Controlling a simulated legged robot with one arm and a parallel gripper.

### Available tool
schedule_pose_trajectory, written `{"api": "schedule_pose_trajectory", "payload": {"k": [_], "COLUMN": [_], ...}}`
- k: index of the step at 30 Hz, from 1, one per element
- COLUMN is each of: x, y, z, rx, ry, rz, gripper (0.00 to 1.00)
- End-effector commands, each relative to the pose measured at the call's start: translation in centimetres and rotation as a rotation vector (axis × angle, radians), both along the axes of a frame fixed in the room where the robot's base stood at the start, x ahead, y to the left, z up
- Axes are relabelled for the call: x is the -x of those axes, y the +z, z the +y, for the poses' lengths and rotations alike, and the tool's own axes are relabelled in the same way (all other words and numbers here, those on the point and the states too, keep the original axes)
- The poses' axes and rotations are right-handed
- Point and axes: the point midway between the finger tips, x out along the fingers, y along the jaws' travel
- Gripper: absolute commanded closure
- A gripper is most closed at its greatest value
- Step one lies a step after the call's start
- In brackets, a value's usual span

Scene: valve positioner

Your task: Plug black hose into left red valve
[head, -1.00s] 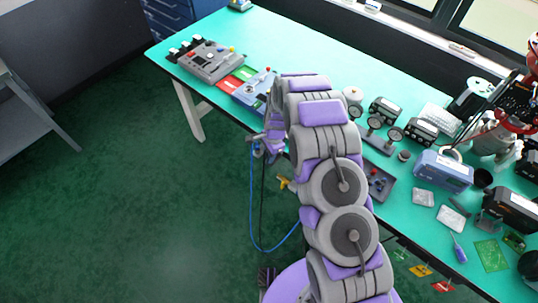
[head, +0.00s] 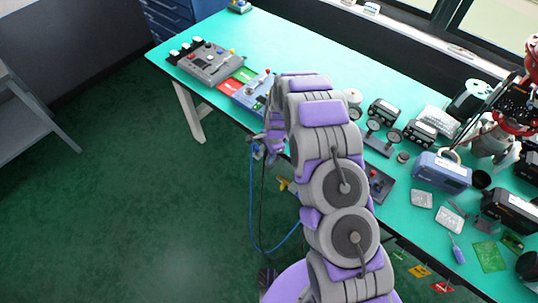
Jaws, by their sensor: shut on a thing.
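My gripper (head: 261,150) is at the table's front edge, left of my arm, small and partly covered by my wrist. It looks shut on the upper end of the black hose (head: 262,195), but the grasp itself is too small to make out. The black hose hangs down toward the floor. A blue hose (head: 251,205) starts close to my gripper and loops down and right behind my arm. The left red valve cannot be made out; my arm covers part of the table front. A yellow fitting (head: 283,184) shows below the table edge, right of my gripper.
The green table (head: 300,45) carries a grey control box (head: 208,62), a blue panel with a red-tipped lever (head: 254,92), and several instruments at right. Coloured tags (head: 420,271) hang from its front edge at right. The green floor (head: 150,210) at left is clear.

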Motion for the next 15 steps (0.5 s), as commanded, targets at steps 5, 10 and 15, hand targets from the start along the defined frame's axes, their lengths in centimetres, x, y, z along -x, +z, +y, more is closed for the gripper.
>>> {"api": "schedule_pose_trajectory", "payload": {"k": [5,10,15], "x": [0.0,0.0,-0.01], "y": [0.09,0.09,0.49], "z": [0.0,0.0,0.0], "rx": [0.0,0.0,0.0], "ry": [0.0,0.0,0.0], "rz": [0.0,0.0,0.0], "gripper": [1.0,1.0,1.0]}}
